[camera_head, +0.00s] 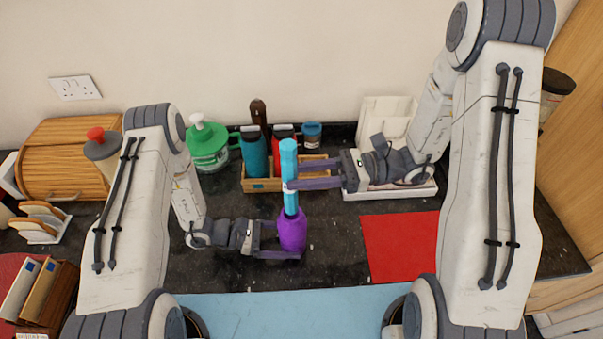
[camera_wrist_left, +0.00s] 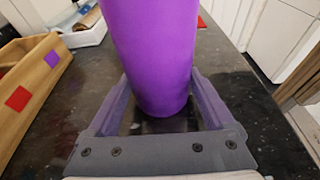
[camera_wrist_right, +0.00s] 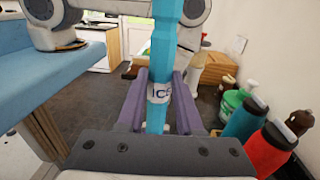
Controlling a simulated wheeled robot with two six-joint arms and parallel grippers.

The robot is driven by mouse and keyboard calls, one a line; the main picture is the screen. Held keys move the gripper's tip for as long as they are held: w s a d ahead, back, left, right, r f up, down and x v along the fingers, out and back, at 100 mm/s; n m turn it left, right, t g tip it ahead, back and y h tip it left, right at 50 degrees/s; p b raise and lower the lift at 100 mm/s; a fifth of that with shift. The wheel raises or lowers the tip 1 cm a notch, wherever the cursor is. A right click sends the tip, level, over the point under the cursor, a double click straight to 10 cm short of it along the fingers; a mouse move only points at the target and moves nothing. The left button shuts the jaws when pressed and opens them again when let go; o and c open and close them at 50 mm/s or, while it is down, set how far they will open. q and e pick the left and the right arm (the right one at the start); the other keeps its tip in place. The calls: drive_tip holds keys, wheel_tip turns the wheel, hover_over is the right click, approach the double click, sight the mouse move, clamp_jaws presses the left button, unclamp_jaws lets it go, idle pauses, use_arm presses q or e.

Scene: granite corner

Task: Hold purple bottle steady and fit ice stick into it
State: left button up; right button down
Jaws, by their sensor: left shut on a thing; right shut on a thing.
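The purple bottle (camera_head: 292,230) stands upright on the dark counter in the head view. My left gripper (camera_head: 282,240) is shut around its lower body, and the bottle also fills the left wrist view (camera_wrist_left: 150,50). The light-blue ice stick (camera_head: 289,163) is upright directly above the bottle, and its lower end meets the bottle's mouth. How deep it sits in the mouth is hidden. My right gripper (camera_head: 290,185) is shut on the stick at its white label, which shows in the right wrist view (camera_wrist_right: 158,91).
A wooden box (camera_head: 262,185) with a teal bottle (camera_head: 254,153) and a red one stands behind the stick. A green pump bottle (camera_head: 207,145) is to its left. A white tray (camera_head: 392,192) lies under my right forearm. A red mat (camera_head: 400,245) lies flat at the right.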

sight(301, 212)
drive_tip(key=shift+f, duration=6.1)
drive_tip(key=shift+c, duration=2.4)
unclamp_jaws()
drive_tip(key=shift+d, duration=0.1)
drive_tip(key=w+d, duration=0.1)
drive_tip(key=d, duration=1)
drive_tip(key=shift+d, duration=0.4)
use_arm(q)
drive_tip(key=o, duration=0.7)
drive_tip(key=shift+a, duration=0.1)
